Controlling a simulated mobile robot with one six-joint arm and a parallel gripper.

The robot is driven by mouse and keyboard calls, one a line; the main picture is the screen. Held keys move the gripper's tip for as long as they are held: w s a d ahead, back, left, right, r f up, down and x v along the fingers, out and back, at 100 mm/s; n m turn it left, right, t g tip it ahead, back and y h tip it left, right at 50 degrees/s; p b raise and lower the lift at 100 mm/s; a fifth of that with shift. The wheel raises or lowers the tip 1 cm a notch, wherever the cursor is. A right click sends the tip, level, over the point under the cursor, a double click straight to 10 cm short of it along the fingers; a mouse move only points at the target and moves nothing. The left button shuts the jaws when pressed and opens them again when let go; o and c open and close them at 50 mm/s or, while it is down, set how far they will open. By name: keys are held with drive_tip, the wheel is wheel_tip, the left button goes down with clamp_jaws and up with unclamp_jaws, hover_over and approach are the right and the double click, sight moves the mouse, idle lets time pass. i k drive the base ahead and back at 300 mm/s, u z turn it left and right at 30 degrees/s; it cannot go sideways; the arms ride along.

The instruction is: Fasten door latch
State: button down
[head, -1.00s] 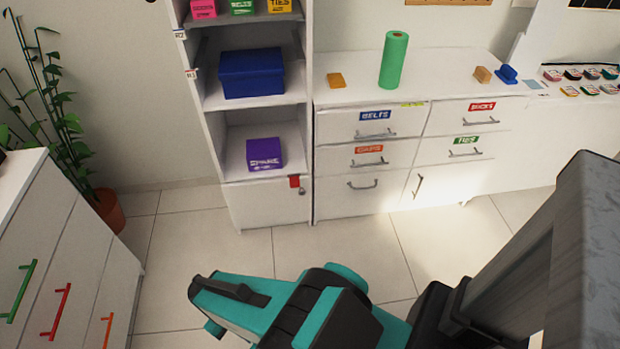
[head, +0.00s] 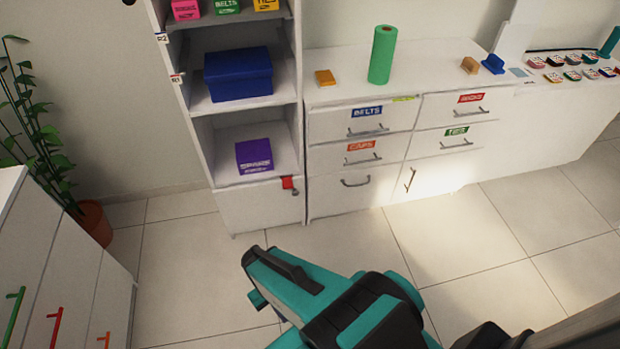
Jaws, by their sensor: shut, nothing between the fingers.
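The low white door (head: 258,209) at the bottom of the open shelf unit looks flush with its frame. A small red latch (head: 287,183) sits at its upper right corner, with a small dark part beside it. It is too small to tell whether the latch is fastened. My teal and black gripper (head: 250,275) is in front of and below the door, apart from it. It is shut and empty. No part of the latch is hidden by my arm.
Above the door, shelves hold a purple box (head: 254,156) and a blue box (head: 238,75). A white drawer cabinet (head: 330,128) adjoins on the right. Another drawer cabinet (head: 65,265) and a potted plant (head: 92,220) stand left. Tiled floor before the door is clear.

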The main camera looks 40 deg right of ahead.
sight(288, 183)
drive_tip(key=z, duration=0.8)
drive_tip(key=k, duration=0.95)
drive_tip(key=u, duration=0.05)
drive_tip(key=i, duration=0.7)
drive_tip(key=z, duration=0.1)
